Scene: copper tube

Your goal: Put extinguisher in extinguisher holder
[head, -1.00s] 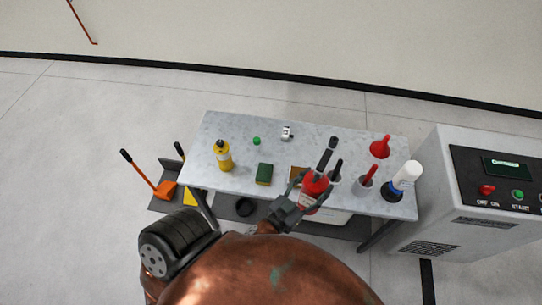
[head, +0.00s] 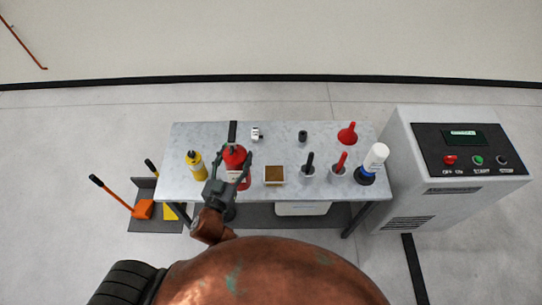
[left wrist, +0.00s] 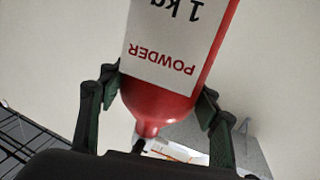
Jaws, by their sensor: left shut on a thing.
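The red extinguisher (head: 235,158) has a white label and shows over the left part of the table in the head view. My left gripper (head: 230,178) is shut on it, with a finger on each side. In the left wrist view the extinguisher (left wrist: 175,65) fills the middle, its label reading "POWDER" and "1 kg" upside down, between the fingers of the left gripper (left wrist: 150,95). A dark strip (head: 232,130) shows just behind the extinguisher; I cannot tell what it is. I cannot make out an extinguisher holder. My right gripper is not in view.
On the grey table (head: 330,136) stand a yellow bottle (head: 196,167), a brown-topped block (head: 274,174), two cups with handled tools, a red funnel (head: 347,133) and a white bottle (head: 376,158). A grey control cabinet (head: 400,150) stands right. Orange-handled tools lean left.

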